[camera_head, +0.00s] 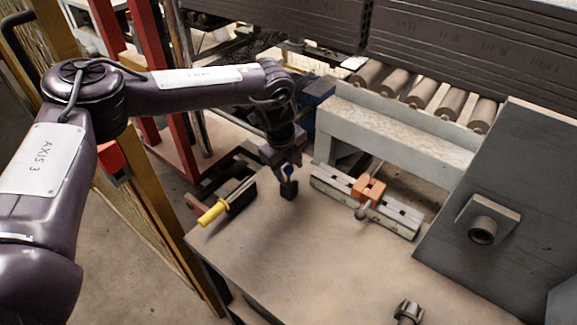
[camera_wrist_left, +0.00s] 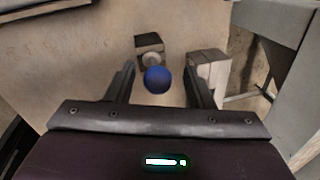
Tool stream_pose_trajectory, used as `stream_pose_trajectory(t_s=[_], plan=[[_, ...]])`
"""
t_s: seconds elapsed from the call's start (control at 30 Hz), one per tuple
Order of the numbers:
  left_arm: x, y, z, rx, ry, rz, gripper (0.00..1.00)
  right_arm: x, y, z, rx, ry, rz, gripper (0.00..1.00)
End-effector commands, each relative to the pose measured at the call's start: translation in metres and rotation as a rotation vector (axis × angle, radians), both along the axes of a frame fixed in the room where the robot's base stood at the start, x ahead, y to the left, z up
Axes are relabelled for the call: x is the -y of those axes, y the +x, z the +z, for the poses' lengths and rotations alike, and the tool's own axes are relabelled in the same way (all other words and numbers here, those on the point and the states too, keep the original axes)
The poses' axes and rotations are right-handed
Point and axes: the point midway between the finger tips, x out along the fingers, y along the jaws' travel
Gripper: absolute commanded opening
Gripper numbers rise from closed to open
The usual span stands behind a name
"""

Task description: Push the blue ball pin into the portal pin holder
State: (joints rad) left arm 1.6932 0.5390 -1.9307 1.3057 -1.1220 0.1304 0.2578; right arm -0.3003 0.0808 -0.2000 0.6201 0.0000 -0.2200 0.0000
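The blue ball pin (camera_head: 289,170) shows its round blue head at the tip of my left gripper (camera_head: 284,163). In the left wrist view the blue ball (camera_wrist_left: 158,80) sits between the two fingers (camera_wrist_left: 158,72), with a gap on both sides, so the gripper looks open. A small dark block (camera_head: 288,189) stands on the table just below the ball; its top shows a pale round spot in the wrist view (camera_wrist_left: 150,41). The pin's shaft is hidden, and I cannot tell whether it sits in this block. I cannot single out the portal pin holder with certainty. My right gripper is not in view.
A pale slotted bar (camera_head: 398,219) with an orange block (camera_head: 368,190) lies right of my gripper. A yellow-handled tool (camera_head: 213,212) lies left on a dark rest. A dark metal part (camera_head: 408,312) is at the front. A tilted grey panel (camera_head: 535,200) stands right. The table's middle is clear.

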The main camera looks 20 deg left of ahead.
Motion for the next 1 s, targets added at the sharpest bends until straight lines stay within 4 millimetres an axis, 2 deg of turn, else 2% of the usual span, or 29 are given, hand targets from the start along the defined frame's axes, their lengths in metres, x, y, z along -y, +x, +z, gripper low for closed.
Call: stream_pose_trajectory(t_s=[0.27,0.37,0.7,0.83,1.0], plan=[[0.000,0.000,0.000,0.000,0.000,0.000,0.51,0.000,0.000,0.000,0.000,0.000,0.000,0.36],[0.000,0.000,0.006,0.002,-0.001,0.000,0.51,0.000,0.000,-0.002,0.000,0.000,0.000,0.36],[-0.006,-0.009,0.059,0.003,-0.002,0.000,0.51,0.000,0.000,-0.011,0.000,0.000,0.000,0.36],[-0.007,-0.012,0.072,0.001,-0.001,0.000,0.51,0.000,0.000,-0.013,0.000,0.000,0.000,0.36],[-0.008,-0.013,0.077,0.000,0.000,0.000,0.51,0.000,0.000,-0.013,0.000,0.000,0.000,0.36]])
